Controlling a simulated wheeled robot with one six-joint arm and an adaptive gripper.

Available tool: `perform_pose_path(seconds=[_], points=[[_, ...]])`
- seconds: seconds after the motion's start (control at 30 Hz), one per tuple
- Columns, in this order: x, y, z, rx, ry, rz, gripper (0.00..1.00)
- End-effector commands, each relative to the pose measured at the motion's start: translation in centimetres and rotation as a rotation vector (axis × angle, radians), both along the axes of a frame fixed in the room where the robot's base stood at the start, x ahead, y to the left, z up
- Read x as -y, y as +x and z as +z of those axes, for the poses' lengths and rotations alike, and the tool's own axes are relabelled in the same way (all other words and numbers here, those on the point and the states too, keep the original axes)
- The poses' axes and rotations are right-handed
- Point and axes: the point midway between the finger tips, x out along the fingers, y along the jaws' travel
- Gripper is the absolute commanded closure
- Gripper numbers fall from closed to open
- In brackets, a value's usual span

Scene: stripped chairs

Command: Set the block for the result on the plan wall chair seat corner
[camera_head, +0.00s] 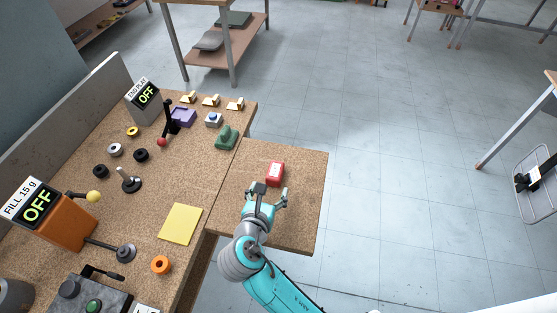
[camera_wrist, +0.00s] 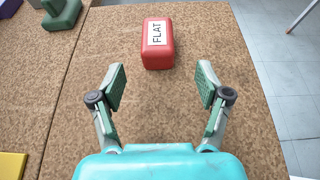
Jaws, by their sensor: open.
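A red block (camera_head: 275,173) with a white label lies on the lower cork-topped bench section (camera_head: 304,215). In the wrist view the red block (camera_wrist: 158,55) reads "FLAT" and sits just ahead of my gripper, roughly centred between the fingers but beyond their tips. My gripper (camera_head: 270,194) is open and empty above the same surface; its two spread fingers also show in the wrist view (camera_wrist: 161,84). A plan wall cannot be made out. A chair (camera_head: 440,7) is partly in view at the top right; its seat corner is not clear.
A shelf table (camera_head: 225,60) stands behind. Open tiled floor (camera_head: 380,150) lies to the right.

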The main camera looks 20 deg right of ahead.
Motion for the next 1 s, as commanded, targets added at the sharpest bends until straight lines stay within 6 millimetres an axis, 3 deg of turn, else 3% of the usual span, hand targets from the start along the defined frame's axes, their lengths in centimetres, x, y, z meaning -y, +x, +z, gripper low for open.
perform_pose_path(seconds=[1.0], points=[[5.6,8.4,-3.6,-0.001,-0.001,-0.001,0.24]])
